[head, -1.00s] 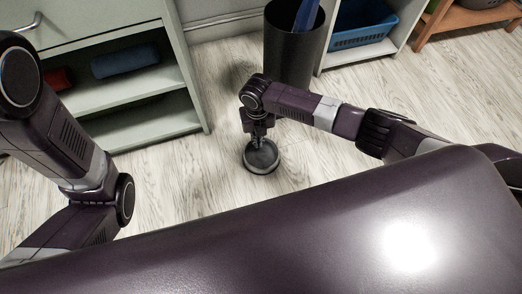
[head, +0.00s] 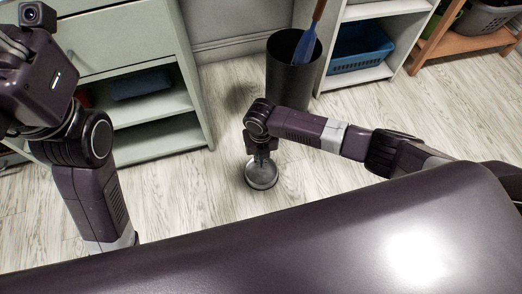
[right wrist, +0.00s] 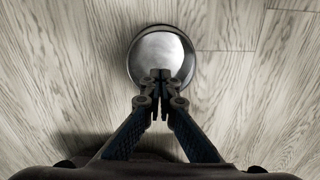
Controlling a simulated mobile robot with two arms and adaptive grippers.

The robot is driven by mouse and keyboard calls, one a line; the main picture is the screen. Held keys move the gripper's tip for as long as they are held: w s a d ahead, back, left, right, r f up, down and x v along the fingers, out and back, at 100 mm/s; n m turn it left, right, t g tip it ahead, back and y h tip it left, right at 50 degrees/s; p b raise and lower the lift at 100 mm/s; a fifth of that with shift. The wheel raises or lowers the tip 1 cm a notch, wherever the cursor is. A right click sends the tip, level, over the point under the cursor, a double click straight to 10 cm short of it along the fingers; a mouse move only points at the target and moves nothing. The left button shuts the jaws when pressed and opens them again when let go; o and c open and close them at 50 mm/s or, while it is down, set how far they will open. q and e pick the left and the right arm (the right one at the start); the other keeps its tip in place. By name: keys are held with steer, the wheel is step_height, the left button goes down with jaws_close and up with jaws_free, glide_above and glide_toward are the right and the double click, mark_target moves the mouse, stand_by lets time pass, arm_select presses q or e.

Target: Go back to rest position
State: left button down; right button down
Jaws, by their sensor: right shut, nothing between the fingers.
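My right gripper (head: 262,156) points down above the floor in the middle of the head view. In the right wrist view its fingertips (right wrist: 160,76) are together, with nothing between them. A round, shiny metallic object (head: 262,177) with a dark rim is on the floor under it; it also shows in the right wrist view (right wrist: 162,50), partly covered by the fingertips. Whether the fingertips touch it I cannot tell. My left arm is raised at the left of the head view; its fingers are not visible.
A black bin (head: 287,80) with a blue, brown-handled tool (head: 304,45) stands beyond my right gripper. A pale green cabinet (head: 165,139) with open shelves is at the left. A blue basket (head: 357,55) sits in a shelf unit at the back right. Bare wooden floor surrounds my right gripper.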

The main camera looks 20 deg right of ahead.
steer(key=shift+r+p, duration=0.8)
steer(key=shift+r, duration=1)
